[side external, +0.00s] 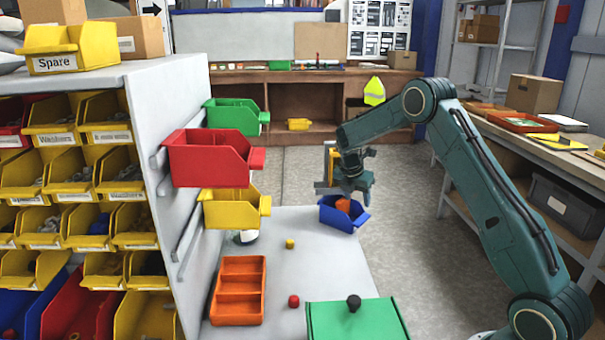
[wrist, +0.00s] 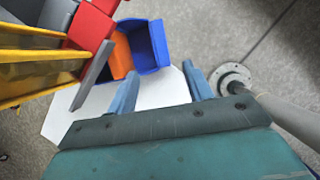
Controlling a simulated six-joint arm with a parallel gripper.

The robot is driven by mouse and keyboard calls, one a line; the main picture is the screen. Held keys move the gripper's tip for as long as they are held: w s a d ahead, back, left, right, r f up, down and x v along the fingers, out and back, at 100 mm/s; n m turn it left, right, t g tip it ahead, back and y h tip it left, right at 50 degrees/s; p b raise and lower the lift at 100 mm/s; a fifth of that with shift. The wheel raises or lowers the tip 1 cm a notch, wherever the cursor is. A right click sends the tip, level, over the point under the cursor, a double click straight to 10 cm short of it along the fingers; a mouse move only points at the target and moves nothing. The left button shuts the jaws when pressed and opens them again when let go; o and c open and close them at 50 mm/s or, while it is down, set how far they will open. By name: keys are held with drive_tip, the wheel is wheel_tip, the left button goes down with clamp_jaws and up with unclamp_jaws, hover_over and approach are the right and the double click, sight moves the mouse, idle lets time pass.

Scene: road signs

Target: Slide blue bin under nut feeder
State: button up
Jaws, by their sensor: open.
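The blue bin (side external: 350,222) stands at the far right corner of the white table, with something orange in it. It also shows at the top of the wrist view (wrist: 162,45), beyond my fingertips. My gripper (side external: 352,192) hangs just above the bin in the side view. In the wrist view my gripper (wrist: 161,75) has its fingers apart with nothing between them. A yellow, red and grey structure fills the upper left of the wrist view; its yellow part (wrist: 35,65) is close. It may be the nut feeder, but I cannot tell for sure. Contact with the bin is unclear.
An orange divided tray (side external: 240,268), a red piece (side external: 293,301), a yellow piece (side external: 290,244) and a green box (side external: 355,318) are on the white table (side external: 325,270). Red (side external: 208,160), yellow and green bins hang from the left rack. The table's middle is mostly clear.

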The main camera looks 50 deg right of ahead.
sight(361, 220)
drive_tip(key=x, duration=1.1)
drive_tip(key=shift+d+f, duration=0.1)
drive_tip(key=shift+f, duration=0.2)
drive_tip(key=c, duration=1.1)
